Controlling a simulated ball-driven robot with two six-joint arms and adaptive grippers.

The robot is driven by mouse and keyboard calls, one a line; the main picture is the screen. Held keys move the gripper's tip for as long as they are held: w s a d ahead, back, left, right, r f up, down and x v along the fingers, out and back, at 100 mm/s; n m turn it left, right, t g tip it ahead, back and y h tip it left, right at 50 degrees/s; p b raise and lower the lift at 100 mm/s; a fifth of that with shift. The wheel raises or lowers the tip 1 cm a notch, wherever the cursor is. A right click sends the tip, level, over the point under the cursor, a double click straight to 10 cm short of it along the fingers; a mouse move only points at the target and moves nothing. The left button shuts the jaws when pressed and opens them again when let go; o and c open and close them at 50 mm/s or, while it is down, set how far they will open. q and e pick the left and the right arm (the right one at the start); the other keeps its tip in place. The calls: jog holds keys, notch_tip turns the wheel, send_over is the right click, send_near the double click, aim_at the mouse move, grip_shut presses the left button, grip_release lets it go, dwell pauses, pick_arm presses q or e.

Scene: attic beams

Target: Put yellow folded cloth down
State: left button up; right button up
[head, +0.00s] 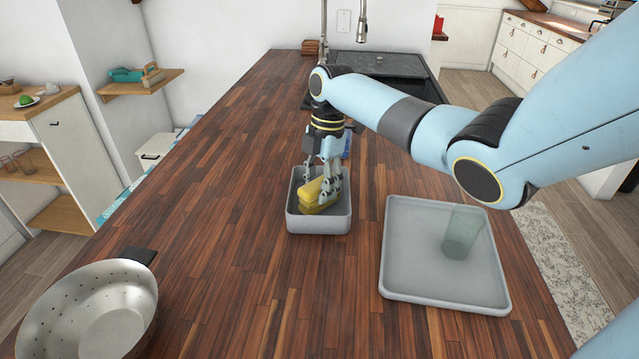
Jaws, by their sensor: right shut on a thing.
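The yellow folded cloth (317,193) is inside a small grey bin (319,224) on the wooden counter. My right gripper (323,187) reaches down into the bin from above and is shut on the cloth. Its fingers partly cover the cloth, and I cannot tell whether the cloth touches the bin's floor. My left gripper is not in view.
A grey tray (420,281) with a greenish clear glass (461,232) stands right of the bin. A metal colander (88,312) sits at the front left. A sink (425,84) and tap (362,22) are at the back. The counter left of the bin is clear.

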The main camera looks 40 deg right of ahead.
jog(key=shift+f, duration=0.1)
jog(key=o, duration=1.2)
jog(key=r, duration=0.4)
jog(key=d+r+b, duration=0.1)
jog(key=r, duration=0.7)
jog(key=shift+d+r+b, duration=0.1)
jog(key=shift+d+b, duration=0.3)
